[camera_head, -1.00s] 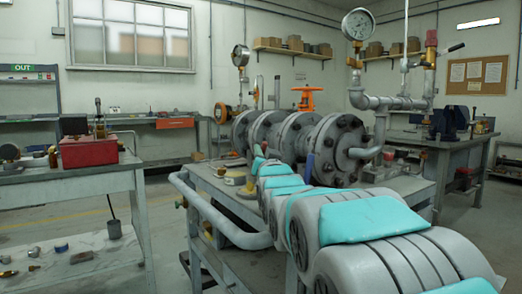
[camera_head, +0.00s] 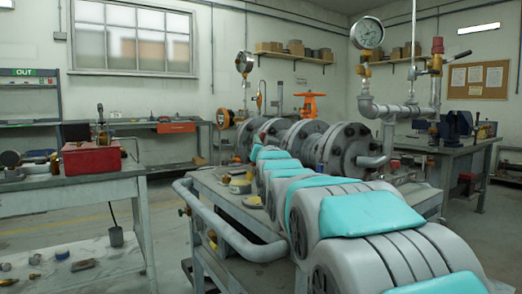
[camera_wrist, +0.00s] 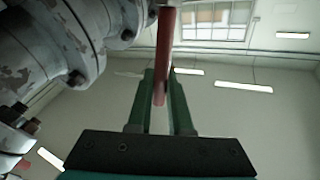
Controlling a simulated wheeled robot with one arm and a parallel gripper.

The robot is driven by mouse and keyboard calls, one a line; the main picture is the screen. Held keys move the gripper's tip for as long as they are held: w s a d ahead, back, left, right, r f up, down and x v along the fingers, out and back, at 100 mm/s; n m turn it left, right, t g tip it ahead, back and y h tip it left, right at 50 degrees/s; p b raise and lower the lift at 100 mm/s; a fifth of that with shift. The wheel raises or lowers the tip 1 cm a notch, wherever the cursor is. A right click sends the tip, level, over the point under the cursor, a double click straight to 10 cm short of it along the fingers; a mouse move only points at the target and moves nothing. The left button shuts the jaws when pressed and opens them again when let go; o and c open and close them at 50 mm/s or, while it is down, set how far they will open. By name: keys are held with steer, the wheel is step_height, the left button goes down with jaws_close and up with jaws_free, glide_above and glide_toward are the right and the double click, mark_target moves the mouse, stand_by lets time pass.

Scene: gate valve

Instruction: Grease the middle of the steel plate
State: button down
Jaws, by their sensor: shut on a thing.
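My gripper (camera_wrist: 160,98) shows in the wrist view with two green fingers shut on a slim red rod (camera_wrist: 163,50). Grey flanged pipework with worn paint (camera_wrist: 75,35) is close on the left of the rod. In the head view my arm reaches over the grey work table towards the flanged valve body (camera_head: 345,146), and my gripper is hidden behind the arm. I cannot make out the steel plate in either view.
A small tin (camera_head: 240,187) and a flat yellowish piece (camera_head: 253,202) lie on the table (camera_head: 215,192) left of my arm. An orange handwheel (camera_head: 309,103), a pressure gauge (camera_head: 367,34) and pipes rise behind. A side bench with a red box (camera_head: 91,158) stands left, with floor between.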

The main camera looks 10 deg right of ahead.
steer(key=shift+r+p, duration=0.3)
steer(key=shift+r, duration=1.3)
